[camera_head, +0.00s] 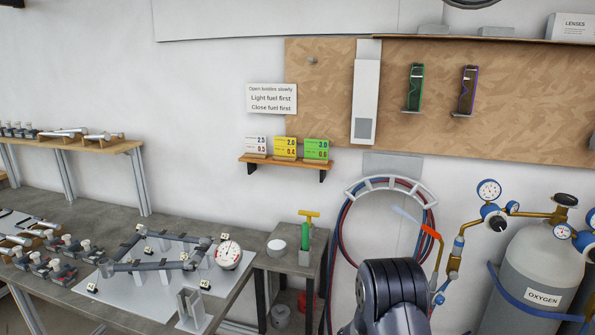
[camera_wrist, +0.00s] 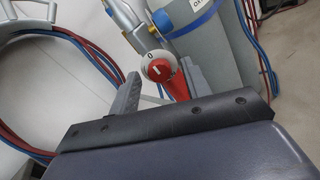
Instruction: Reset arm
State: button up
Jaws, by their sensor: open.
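My gripper (camera_wrist: 165,92) shows in the wrist view as grey fingers beyond a dark bar, apart and with nothing seen held between them. A red knob with a white dial face marked 0 (camera_wrist: 158,68) appears beyond the fingers; I cannot tell how far off it is. In the head view my dark arm rises at the bottom centre-right, in front of the hose rack, and my fingers cannot be made out there.
A grey cylinder marked OXYGEN (camera_head: 535,265) with gauges stands at the right. Red and blue hoses (camera_head: 343,245) hang on a wall rack. A workbench with a frame jig (camera_head: 150,268) and a round dial gauge (camera_head: 229,255) is at the left. A small side table (camera_head: 313,268) stands between.

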jog(key=s+a+n+p, duration=0.3)
jog(key=a, duration=0.4)
jog(key=shift+s+p, duration=0.25)
jog(key=shift+p, duration=0.05)
dwell(0.4)
